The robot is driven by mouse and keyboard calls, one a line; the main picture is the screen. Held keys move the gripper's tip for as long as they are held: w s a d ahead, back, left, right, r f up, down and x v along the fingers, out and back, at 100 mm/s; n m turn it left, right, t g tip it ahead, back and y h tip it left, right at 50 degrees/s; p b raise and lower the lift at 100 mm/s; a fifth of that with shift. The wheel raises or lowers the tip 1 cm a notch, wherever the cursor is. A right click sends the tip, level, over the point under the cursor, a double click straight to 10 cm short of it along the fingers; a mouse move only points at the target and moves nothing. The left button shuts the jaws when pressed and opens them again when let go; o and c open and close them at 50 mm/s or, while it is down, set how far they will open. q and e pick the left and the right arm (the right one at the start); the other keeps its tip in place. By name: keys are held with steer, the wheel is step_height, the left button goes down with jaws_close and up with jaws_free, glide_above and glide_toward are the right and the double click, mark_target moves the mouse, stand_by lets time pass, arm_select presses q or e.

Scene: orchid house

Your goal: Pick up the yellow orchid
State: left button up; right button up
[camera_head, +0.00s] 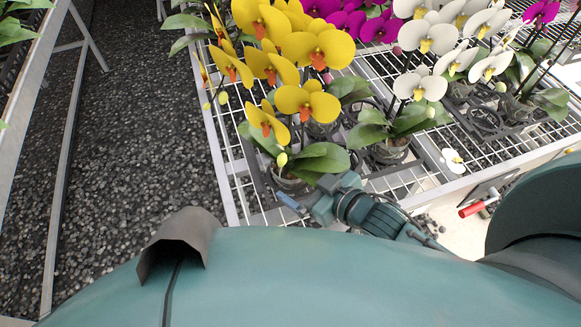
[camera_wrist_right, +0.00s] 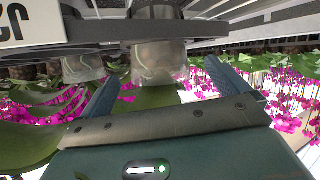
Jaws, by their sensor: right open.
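The yellow orchid (camera_head: 320,47) has several yellow blooms with orange centres, at the top middle of the head view. Its broad green leaves (camera_head: 320,160) and a clear pot (camera_head: 288,182) stand near the bench's front edge. More than one yellow plant may overlap here. My right gripper (camera_head: 305,200) is just in front of this pot, low beside the leaves. In the right wrist view its two blue fingers (camera_wrist_right: 165,75) are apart, with a clear pot (camera_wrist_right: 158,58) between or just beyond them. Contact cannot be told. My left gripper is not in view.
The wire-mesh bench (camera_head: 237,190) also carries white orchids (camera_head: 425,35) and magenta orchids (camera_head: 385,27) close by. A fallen white bloom (camera_head: 453,160) lies at right. A dark gravel aisle (camera_head: 130,130) is free at left, beside another bench frame (camera_head: 45,75).

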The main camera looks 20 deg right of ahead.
mark_target(297, 172)
steer(key=shift+x, duration=1.9)
steer(key=shift+d, duration=0.1)
steer(key=shift+c, duration=0.6)
steer(key=shift+f, duration=0.1)
steer(key=c, duration=1.2)
steer(key=shift+r, duration=0.2)
steer(key=shift+c, duration=0.7)
